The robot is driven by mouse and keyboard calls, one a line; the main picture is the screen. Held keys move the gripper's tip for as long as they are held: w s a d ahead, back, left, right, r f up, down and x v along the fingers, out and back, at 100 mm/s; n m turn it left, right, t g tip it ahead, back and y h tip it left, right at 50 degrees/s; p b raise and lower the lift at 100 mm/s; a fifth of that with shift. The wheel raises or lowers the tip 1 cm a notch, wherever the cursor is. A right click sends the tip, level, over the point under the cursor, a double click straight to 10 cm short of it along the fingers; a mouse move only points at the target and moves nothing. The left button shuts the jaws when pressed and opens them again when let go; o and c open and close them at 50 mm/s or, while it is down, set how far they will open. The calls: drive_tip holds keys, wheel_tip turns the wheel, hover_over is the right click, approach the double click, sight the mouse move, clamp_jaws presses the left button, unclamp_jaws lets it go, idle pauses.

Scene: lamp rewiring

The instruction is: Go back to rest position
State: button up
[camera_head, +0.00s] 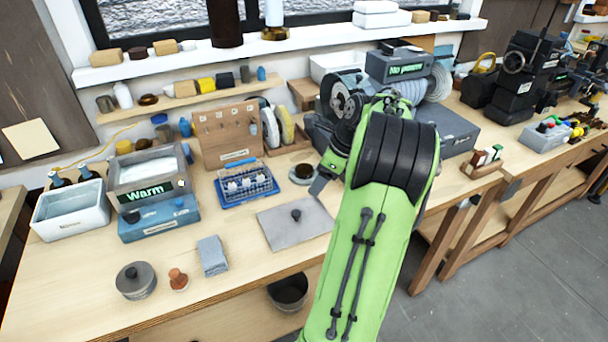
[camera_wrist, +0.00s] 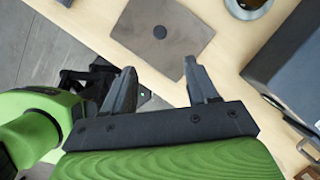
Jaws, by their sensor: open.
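My gripper (camera_wrist: 160,85) is open and empty in the wrist view, its two dark fingers spread apart. It hangs over the front edge of the workbench, with the grey floor and the pale wood below it. A flat grey plate (camera_wrist: 180,45) with a small dark knob (camera_wrist: 159,32) lies on the bench beyond the fingertips. In the head view the same plate (camera_head: 285,228) lies left of my green arm.
A blue tray (camera_head: 250,193) with a rack, a "Warm" bath (camera_head: 155,199), a grey block (camera_head: 213,256) and a lidded pot (camera_head: 136,281) stand on the bench. A dark grey box (camera_head: 455,130) stands right of my arm. A dark bin (camera_head: 288,291) sits below the bench. Open floor (camera_head: 470,275) lies at right.

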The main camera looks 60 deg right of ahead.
drive_tip(key=shift+w, duration=0.1)
drive_tip(key=w+a+r+n+h, duration=0.1)
drive_tip(key=w+a+r+n, duration=0.25)
drive_tip(key=a+n, duration=0.65)
drive_tip(key=w+a+r+n+h, duration=0.15)
drive_tip(key=a+r+n, duration=0.35)
drive_tip(key=a, duration=0.9)
drive_tip(key=s+a+f+n+t+y, duration=0.1)
drive_tip(key=s+a+f+n, duration=0.1)
drive_tip(key=s+a+n, duration=0.9)
drive_tip(key=a+n, duration=0.1)
drive_tip(key=n, duration=0.6)
drive_tip(key=shift+s+a+f, duration=0.15)
drive_tip(key=shift+s+f, duration=0.15)
